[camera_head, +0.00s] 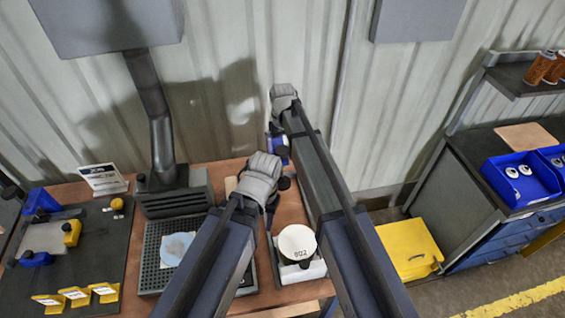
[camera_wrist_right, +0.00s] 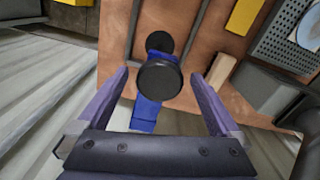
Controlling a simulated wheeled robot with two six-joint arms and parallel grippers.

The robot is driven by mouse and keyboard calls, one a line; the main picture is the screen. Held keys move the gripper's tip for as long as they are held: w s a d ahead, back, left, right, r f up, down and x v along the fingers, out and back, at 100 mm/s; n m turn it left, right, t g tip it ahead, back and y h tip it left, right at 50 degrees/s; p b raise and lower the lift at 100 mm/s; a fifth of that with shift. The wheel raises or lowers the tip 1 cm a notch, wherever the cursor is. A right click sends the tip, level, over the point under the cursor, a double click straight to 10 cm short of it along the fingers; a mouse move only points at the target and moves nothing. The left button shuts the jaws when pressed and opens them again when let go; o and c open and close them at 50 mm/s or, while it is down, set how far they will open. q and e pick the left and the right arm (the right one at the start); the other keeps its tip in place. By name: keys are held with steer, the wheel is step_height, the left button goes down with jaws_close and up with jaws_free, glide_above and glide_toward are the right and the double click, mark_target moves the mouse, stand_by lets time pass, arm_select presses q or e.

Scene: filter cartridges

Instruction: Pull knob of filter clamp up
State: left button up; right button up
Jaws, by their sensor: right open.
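The filter clamp (camera_wrist_right: 146,113) is blue with a round black knob (camera_wrist_right: 160,80), seen from above in the right wrist view. In the head view part of the blue clamp (camera_head: 281,151) shows between my arms, partly hidden. My right gripper (camera_wrist_right: 160,76) is open, with one purple finger on each side of the knob and a visible gap to it. In the head view my right gripper (camera_head: 275,128) is at the back edge of the bench, near the clamp. My left gripper (camera_head: 268,200) is in front of it; its fingers are mostly hidden behind its wrist.
A white round cartridge marked 002 (camera_head: 297,241) sits in a white holder right of my left arm. A perforated tray (camera_head: 152,245) with a light blue disc (camera_head: 178,248) lies to the left. A dark mat (camera_head: 95,270) holds yellow and blue parts. A corrugated wall (camera_head: 225,110) rises behind the bench.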

steer(key=b, duration=0.4)
glide_above(282, 168)
step_height(282, 168, down, 5)
steer(key=shift+w+d+r, duration=0.1)
steer(key=shift+r, duration=0.1)
steer(key=shift+r+p, duration=0.1)
steer(key=shift+p, duration=0.2)
jaws_close()
